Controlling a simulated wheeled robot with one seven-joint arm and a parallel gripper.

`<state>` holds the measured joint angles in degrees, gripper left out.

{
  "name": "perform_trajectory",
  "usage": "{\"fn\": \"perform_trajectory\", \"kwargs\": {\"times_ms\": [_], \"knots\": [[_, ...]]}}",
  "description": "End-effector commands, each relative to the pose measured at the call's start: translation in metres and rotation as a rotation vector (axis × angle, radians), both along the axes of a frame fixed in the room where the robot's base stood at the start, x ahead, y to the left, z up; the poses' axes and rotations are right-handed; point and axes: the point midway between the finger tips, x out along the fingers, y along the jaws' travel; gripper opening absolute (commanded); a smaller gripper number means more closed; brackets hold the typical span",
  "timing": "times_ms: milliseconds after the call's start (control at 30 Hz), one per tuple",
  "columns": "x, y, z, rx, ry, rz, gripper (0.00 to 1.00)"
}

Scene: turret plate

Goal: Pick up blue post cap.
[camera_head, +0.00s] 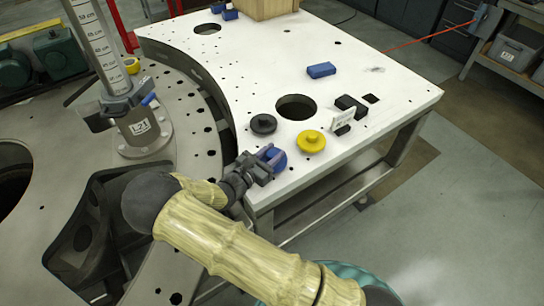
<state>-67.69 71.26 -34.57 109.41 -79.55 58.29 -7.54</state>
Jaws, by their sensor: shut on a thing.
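The blue post cap (279,161) is at the near left edge of the white table plate (235,65). My gripper (271,158) reaches it from the left and is shut on it. The fingers hide part of the cap. I cannot tell whether the cap still touches the plate or is a little above it.
A yellow cap (311,142) and a black cap (263,124) stand close by on the plate. A round hole (296,107), a small white sign (342,120), black blocks (351,106) and a blue block (321,70) lie beyond. A metal post (138,120) stands at the left.

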Motion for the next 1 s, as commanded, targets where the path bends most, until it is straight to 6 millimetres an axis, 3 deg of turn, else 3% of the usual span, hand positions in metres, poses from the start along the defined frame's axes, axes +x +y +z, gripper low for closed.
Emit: {"fn": "perform_trajectory", "kwargs": {"times_ms": [500, 700, 1000], "knots": [[0.0, 0.0, 0.08, 0.003, -0.003, 0.0, 0.04], [0.0, 0.0, 0.091, 0.001, -0.002, 0.001, 0.04], [0.0, 0.0, 0.091, 0.0, -0.001, 0.0, 0.04]]}}
